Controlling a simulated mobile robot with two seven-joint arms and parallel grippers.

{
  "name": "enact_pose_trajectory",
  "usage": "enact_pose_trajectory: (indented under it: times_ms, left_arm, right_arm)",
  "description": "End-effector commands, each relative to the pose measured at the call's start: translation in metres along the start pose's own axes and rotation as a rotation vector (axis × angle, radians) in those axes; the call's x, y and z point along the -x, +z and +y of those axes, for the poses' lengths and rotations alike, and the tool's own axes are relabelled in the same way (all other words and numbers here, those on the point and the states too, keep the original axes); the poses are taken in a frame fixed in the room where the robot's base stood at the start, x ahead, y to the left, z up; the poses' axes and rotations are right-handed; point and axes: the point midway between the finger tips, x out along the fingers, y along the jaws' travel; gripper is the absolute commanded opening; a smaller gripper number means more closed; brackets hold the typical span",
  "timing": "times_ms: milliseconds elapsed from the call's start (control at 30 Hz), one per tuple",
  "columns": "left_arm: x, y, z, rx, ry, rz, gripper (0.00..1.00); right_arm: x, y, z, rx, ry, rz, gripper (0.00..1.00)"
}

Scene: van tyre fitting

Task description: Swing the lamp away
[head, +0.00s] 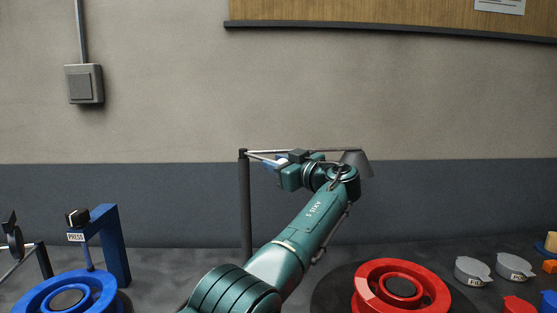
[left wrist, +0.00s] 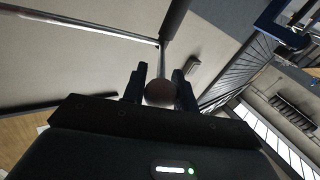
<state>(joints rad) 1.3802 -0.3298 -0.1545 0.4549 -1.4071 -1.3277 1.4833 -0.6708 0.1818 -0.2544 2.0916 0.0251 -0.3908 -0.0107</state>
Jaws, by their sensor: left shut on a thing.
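The lamp has a dark upright post (head: 246,205), a thin horizontal arm running right from its top, and a grey cone-shaped shade (head: 357,160) at the far end, partly behind my wrist. My left gripper (head: 273,162) is just below the lamp's arm, between post and shade. In the left wrist view, its two dark fingers (left wrist: 159,80) are shut on the lamp's handle, a rod with a round brownish end (left wrist: 160,93). The lamp's post (left wrist: 175,18) and arm (left wrist: 90,26) also show there. My right gripper is in neither view.
A red wheel-like ring (head: 430,290) lies front right, with grey lidded pots (head: 472,270) beside it. A blue press frame (head: 113,245) and blue ring (head: 35,296) stand front left. The wall behind carries a switch box (head: 84,84) and a board (head: 390,15).

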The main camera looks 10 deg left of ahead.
Motion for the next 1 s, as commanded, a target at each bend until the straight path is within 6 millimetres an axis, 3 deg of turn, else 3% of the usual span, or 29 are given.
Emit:
enact_pose_trajectory:
  times_ms: [767,800,1000]
  left_arm:
    - [-0.0020,-0.0020,-0.0002,0.001,-0.029,0.010,0.00]
    - [-0.0020,-0.0021,-0.0001,0.001,-0.029,0.011,0.31]
    - [-0.0016,-0.0012,-0.0002,0.000,-0.030,0.009,0.47]
  right_arm:
    - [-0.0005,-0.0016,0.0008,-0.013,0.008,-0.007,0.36]
    - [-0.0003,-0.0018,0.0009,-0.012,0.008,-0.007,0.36]
    - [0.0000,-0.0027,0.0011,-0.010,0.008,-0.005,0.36]
